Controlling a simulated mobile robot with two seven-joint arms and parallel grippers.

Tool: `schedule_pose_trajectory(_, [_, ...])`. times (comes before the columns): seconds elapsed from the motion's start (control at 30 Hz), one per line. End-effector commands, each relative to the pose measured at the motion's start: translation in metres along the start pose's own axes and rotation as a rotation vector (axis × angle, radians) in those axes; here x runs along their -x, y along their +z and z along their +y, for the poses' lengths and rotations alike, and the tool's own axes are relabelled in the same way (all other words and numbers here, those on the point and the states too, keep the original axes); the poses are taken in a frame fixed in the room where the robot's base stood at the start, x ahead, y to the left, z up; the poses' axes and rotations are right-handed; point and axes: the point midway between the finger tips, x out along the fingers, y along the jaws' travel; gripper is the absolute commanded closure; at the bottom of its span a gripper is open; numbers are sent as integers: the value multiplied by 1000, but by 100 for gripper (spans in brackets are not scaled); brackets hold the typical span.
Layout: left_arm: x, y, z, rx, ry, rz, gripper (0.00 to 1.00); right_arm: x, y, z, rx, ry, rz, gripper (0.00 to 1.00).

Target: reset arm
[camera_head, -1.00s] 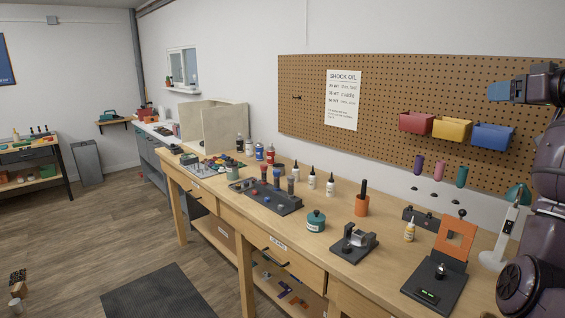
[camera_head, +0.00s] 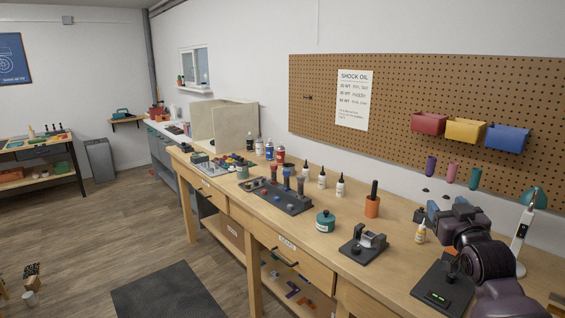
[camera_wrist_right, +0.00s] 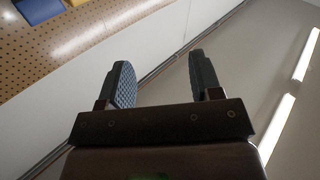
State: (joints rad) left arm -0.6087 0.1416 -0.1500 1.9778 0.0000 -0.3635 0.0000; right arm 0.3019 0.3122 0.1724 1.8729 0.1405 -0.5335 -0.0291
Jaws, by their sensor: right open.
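My right arm reaches in from the right edge of the head view, low over the right part of the workbench. Its gripper (camera_head: 432,212) is near the back of the bench, partly hidden behind my own arm links. In the right wrist view my right gripper (camera_wrist_right: 160,82) is open, with two dark textured fingers apart and nothing between them. That view looks up past the pegboard (camera_wrist_right: 60,60) to the wall and ceiling lights. My left gripper does not show.
Colored bins (camera_head: 465,130) hang on the pegboard.

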Motion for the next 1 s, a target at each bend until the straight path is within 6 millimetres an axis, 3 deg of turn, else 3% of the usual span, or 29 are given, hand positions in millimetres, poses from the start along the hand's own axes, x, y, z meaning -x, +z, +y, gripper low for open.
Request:
schedule_pose_trajectory(0.03, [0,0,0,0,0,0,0,15,26,-12,7,-14,-21,41])
schedule_pose_trajectory(0.2, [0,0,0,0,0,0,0,66,94,-49,22,-60,-79,41])
schedule_pose_trajectory(0.37, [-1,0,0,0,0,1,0,124,153,-80,25,-101,-163,41])
schedule_pose_trajectory(0.6, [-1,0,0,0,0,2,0,224,234,-118,0,-151,-349,41])
schedule_pose_trajectory(0.8, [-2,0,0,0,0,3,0,310,287,-135,-44,-164,-518,41])
schedule_pose_trajectory(1.0, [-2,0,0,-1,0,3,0,363,314,-131,-59,-147,-620,41])
